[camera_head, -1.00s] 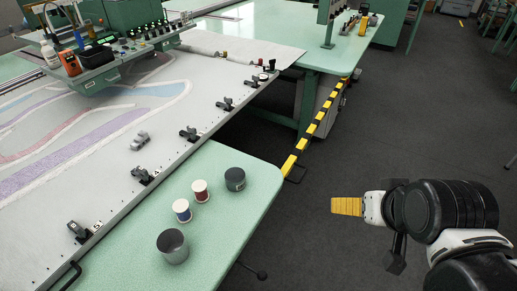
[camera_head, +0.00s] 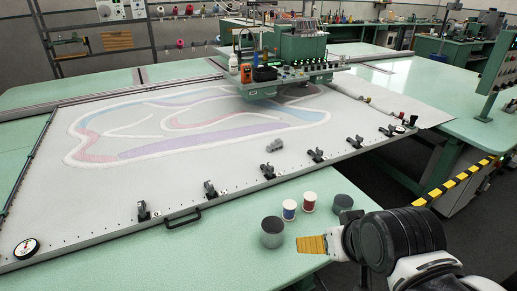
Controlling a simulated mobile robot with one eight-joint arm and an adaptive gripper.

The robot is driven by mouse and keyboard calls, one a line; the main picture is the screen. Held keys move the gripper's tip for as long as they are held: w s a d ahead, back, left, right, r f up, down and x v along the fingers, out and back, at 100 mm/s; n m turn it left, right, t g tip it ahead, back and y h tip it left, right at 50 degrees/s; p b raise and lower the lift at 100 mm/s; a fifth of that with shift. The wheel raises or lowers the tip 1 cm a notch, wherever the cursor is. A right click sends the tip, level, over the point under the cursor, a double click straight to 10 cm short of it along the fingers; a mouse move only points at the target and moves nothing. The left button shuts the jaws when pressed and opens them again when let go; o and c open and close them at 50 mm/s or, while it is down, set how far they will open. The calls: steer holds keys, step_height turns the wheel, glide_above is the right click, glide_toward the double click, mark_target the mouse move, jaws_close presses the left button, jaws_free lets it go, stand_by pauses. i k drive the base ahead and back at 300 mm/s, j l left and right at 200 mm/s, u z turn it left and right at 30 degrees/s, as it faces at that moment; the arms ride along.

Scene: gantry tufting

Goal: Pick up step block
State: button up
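A small grey block with a stepped outline (camera_head: 274,145) lies on the white fabric, near the frame's front rail. It looks like the step block, though it is too small to make out fully. My gripper (camera_head: 309,244) is at the end of the black and white arm at lower right. Its ribbed amber end is seen from one side, so the gap between the fingers does not show. It is over the front green table, well in front of the grey block and apart from it. I see nothing clearly held.
Black clamps (camera_head: 210,190) line the rail. The tufting head (camera_head: 290,75) stands behind. The table's front left is clear.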

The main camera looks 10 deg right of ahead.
mark_target(277, 144)
steer(key=i+l, duration=0.45)
steer(key=l, duration=0.25)
steer(key=i+l+u, duration=0.1)
steer(key=i+l, duration=0.35)
steer(key=l, duration=0.25)
